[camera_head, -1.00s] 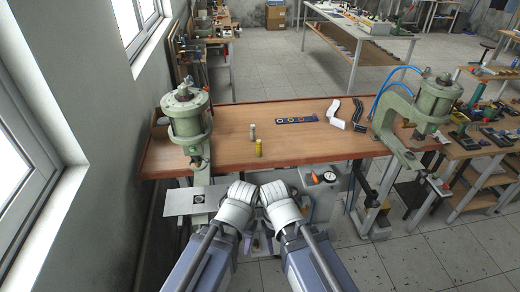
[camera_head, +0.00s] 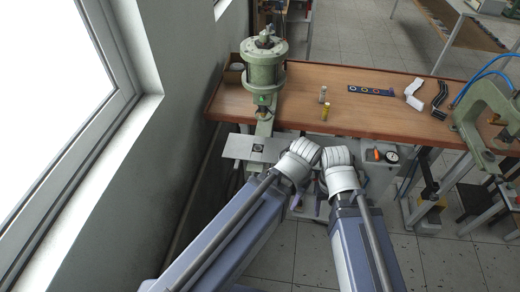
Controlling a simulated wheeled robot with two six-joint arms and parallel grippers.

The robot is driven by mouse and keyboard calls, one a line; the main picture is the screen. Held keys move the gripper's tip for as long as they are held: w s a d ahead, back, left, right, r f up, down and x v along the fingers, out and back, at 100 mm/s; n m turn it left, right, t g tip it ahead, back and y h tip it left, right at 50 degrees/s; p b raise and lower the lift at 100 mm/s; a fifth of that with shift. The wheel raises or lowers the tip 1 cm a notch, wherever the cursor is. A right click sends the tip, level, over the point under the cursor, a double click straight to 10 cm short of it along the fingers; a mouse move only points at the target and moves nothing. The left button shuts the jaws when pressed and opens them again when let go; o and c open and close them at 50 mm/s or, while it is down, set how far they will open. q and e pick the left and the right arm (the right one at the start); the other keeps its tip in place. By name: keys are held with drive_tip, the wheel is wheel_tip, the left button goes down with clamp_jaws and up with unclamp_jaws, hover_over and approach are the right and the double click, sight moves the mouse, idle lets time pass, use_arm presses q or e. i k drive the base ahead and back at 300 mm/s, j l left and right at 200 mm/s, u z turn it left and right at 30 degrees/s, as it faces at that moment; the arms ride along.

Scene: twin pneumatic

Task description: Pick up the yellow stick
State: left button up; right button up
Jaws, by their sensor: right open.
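The yellow stick (camera_head: 325,113) is a short yellow cylinder standing upright near the front edge of the wooden bench (camera_head: 385,118). A similar pale stick (camera_head: 323,94) stands just behind it. My left gripper (camera_head: 296,200) and right gripper (camera_head: 319,206) hang side by side in front of the bench, below its top and apart from both sticks. My wrists and forearms hide most of them. The right gripper is open with nothing seen in it. The left jaws are too hidden to tell.
A green pneumatic press (camera_head: 264,66) stands on the bench's left, with a metal plate (camera_head: 243,149) below it. Another green press (camera_head: 484,115) is at right. A blue strip with rings (camera_head: 370,90) and white and black angled parts (camera_head: 413,93) lie on the bench. A wall and window are left.

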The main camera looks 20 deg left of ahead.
sight(327, 106)
drive_tip(key=i+l+z, duration=0.15)
drive_tip(key=i, duration=0.45)
drive_tip(key=i+l+z, duration=0.1)
drive_tip(key=i, duration=0.45)
